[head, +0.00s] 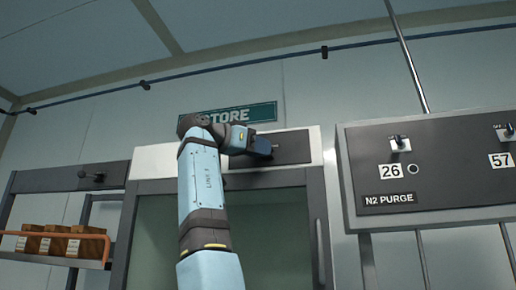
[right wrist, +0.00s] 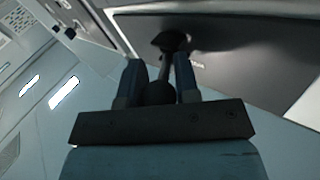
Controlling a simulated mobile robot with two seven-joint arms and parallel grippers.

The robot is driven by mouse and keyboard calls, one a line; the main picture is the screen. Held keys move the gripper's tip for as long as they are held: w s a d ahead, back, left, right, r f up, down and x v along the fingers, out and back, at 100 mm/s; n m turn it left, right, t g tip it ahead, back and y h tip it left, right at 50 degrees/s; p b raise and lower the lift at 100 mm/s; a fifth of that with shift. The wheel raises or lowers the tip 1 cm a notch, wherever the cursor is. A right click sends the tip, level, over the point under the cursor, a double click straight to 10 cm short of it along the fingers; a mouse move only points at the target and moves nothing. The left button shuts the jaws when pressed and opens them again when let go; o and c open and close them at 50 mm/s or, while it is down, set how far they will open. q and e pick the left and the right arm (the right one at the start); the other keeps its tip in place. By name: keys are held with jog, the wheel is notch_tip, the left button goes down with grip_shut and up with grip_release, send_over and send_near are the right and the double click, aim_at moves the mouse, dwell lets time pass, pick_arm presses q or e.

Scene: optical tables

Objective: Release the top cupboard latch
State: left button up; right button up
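The top cupboard latch shows on a dark plate (head: 290,148) on the pale panel above the cupboard door, under a green "STORE" sign. My right arm reaches up in front of the cupboard, and my right gripper (head: 262,147) is at this plate. In the right wrist view a dark latch lever (right wrist: 170,62) runs down from a round pivot, and its ball end sits between the two fingers of my right gripper (right wrist: 160,75). The ball fills the gap, so the gripper looks shut on it. My left gripper is not in view.
The "STORE" sign (head: 245,114) is just above the gripper. An "N2 PURGE" panel (head: 385,175) with switches stands out at the right. At the left is a shelf unit with cartons (head: 65,240) and a dark knob (head: 90,177) on its top rail.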

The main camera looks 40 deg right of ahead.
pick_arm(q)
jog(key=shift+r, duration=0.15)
pick_arm(e)
jog(key=shift+c, duration=0.4)
